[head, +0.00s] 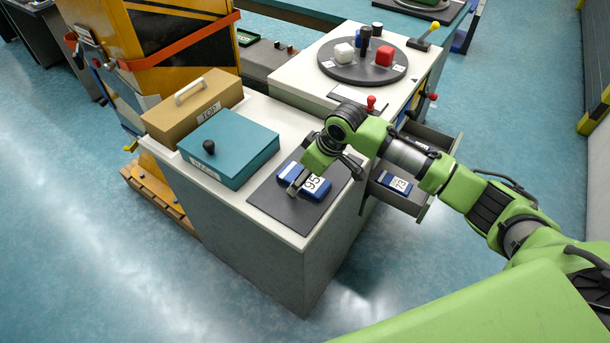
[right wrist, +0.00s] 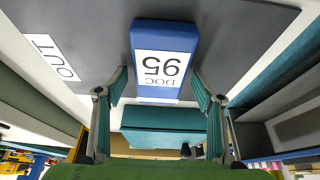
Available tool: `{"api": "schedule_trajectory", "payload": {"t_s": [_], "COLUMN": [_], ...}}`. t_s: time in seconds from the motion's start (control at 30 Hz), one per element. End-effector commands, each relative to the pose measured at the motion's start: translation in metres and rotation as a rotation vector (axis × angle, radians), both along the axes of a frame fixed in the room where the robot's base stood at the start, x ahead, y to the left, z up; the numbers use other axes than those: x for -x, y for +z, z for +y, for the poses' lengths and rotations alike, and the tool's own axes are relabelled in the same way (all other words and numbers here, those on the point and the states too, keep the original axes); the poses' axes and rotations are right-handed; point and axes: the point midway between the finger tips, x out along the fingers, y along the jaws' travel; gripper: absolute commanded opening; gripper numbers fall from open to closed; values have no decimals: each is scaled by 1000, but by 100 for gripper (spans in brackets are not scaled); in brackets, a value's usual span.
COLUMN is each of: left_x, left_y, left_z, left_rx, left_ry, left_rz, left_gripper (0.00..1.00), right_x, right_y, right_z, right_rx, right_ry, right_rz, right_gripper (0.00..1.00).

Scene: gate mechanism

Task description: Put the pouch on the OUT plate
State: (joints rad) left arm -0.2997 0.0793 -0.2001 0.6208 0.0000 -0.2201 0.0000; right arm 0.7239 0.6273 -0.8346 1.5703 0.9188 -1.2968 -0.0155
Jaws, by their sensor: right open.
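The blue pouch (head: 317,193) with a white label reading 95 lies on the dark grey plate (head: 272,200) at the front right of the cabinet top. The right wrist view shows the pouch (right wrist: 165,40) labelled DOC 95, and the plate (right wrist: 90,25) marked OUT beside it. My right gripper (head: 296,187) is low over the pouch, and its arm hides part of pouch and plate. In the right wrist view my right gripper (right wrist: 164,88) is open, with one finger towards each side of the pouch. I cannot tell whether the fingers touch it. My left gripper is not in view.
A teal box (head: 229,147) with a black knob and a tan box (head: 192,104) with a handle stand left of the plate. An open drawer (head: 414,204) to the right holds another blue labelled pouch (head: 395,183). A round turntable (head: 338,71) carries blocks behind.

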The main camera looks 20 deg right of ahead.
Motion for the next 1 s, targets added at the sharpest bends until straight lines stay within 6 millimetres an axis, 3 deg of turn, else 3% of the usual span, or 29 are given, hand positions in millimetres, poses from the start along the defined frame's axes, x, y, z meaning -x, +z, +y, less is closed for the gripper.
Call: {"api": "schedule_trajectory", "payload": {"t_s": [0.27, 0.7, 1.0], "left_x": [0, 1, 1], "left_y": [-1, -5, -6], "left_z": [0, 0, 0], "left_rx": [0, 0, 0], "left_ry": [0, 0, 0], "left_rz": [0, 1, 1], "left_gripper": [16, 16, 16], "right_x": [4, 30, 36], "right_y": [19, 99, 114], "right_z": [-4, -25, -28], "right_rx": [0, 0, -1], "right_ry": [-1, -1, 0], "right_rz": [-4, -3, 1], "right_gripper": [62, 62, 62]}}
